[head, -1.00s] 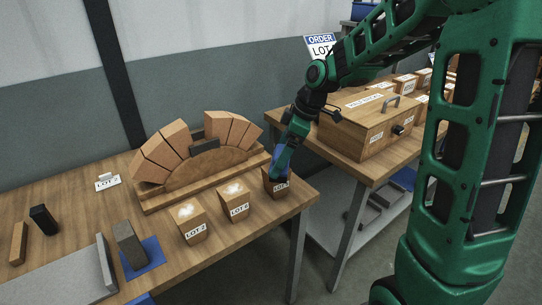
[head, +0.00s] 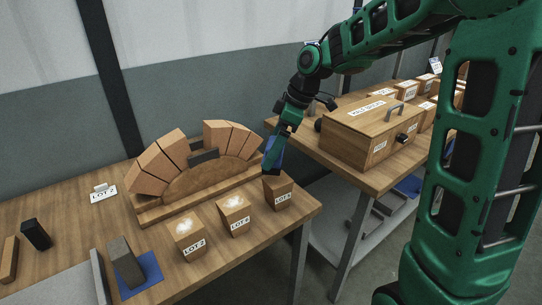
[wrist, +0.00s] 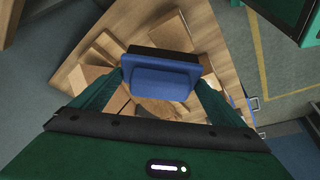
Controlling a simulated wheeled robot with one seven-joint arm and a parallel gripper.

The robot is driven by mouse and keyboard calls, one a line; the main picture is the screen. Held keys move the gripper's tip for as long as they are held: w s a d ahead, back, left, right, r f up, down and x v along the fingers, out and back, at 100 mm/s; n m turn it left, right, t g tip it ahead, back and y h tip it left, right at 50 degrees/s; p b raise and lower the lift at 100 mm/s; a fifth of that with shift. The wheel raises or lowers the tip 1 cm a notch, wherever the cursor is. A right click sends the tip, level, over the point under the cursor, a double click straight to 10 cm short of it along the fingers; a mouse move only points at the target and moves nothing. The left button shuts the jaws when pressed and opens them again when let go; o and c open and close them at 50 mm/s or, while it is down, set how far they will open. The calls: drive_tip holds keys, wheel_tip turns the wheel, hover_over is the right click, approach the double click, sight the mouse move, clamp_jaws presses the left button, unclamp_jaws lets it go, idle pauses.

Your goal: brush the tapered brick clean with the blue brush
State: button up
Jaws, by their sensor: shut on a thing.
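My gripper (head: 274,146) is shut on the blue brush (head: 272,158), which also shows between my fingers in the wrist view (wrist: 160,78). The brush hangs just above and slightly left of the right tapered brick (head: 278,196), near the table's right end. That brick's visible top is plain brown, partly hidden by the brush; I cannot tell whether they touch. The middle tapered brick (head: 234,219) and left tapered brick (head: 189,243) each bear a whitish dusty patch on top.
A brick arch on a wooden form (head: 205,172) stands behind the bricks. A wooden lidded box (head: 368,135) sits on the second table, right. A grey block (head: 127,263) stands on a blue mat (head: 150,268), front left. A gap separates the tables.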

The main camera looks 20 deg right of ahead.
drive_tip(key=shift+d+r, duration=0.15)
drive_tip(key=shift+r, duration=1.7)
